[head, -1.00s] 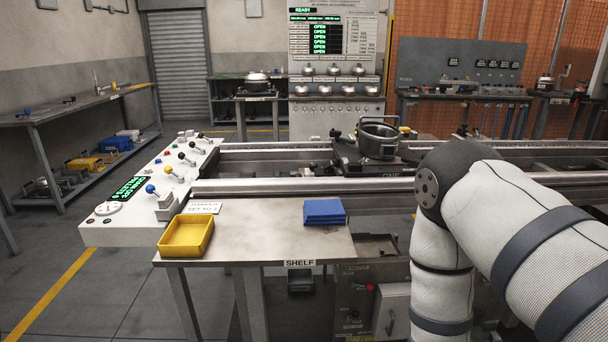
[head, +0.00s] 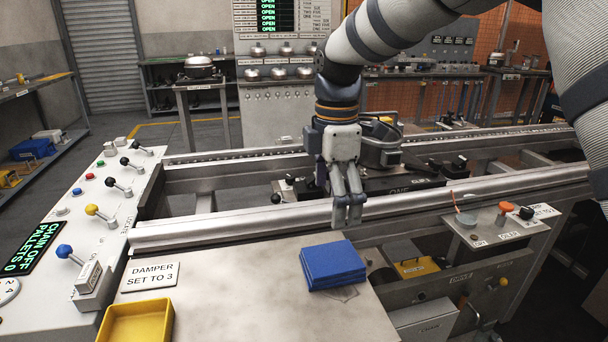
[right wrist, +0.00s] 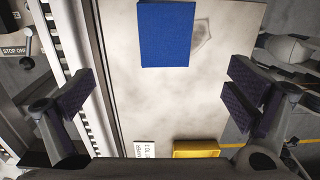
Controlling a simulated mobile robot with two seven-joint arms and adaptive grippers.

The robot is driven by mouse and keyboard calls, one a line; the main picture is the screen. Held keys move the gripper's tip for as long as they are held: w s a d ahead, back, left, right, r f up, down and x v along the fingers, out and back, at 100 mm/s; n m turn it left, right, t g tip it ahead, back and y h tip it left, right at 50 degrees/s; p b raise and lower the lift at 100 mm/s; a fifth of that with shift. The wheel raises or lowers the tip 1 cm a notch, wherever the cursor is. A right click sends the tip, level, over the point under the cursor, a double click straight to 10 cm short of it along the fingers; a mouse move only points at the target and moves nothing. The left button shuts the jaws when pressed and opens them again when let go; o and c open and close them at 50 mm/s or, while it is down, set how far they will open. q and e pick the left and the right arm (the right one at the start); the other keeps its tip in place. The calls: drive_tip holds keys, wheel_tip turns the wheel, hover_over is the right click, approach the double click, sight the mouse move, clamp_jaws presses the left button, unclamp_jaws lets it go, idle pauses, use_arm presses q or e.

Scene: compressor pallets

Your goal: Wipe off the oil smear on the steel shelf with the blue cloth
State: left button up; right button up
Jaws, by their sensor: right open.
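The folded blue cloth (head: 334,266) lies flat on the steel shelf (head: 232,275), towards its right side. A faint grey smear (head: 345,293) shows on the shelf at the cloth's near right edge. In the right wrist view the cloth (right wrist: 166,35) lies at the top middle and the smear (right wrist: 202,34), with a dark outline, is just right of it. My right gripper (head: 348,220) is above the rail behind the cloth, fingers pointing down. It also shows in the right wrist view (right wrist: 160,97), open and empty, apart from the cloth. My left gripper is not in view.
A yellow tray (head: 138,322) and a "DAMPER SET TO 3" card (head: 150,277) are on the shelf's left. The lever panel (head: 110,195) stands at left. The conveyor rail (head: 240,222) runs behind the shelf. The middle of the shelf is clear.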

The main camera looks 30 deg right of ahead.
sight(332, 258)
drive_tip(key=f, duration=0.1)
drive_tip(key=s+f, duration=0.1)
drive_tip(key=f, duration=0.1)
drive_tip(key=shift+s+f, duration=0.25)
drive_tip(key=shift+f, duration=0.1)
wheel_tip(332, 258, down, 7)
drive_tip(key=shift+w, duration=0.1)
drive_tip(key=shift+f+b, duration=0.3)
drive_tip(key=shift+f, duration=0.2)
drive_tip(key=c, duration=1.2)
drive_tip(key=o, duration=0.4)
drive_tip(key=shift+c, duration=1.6)
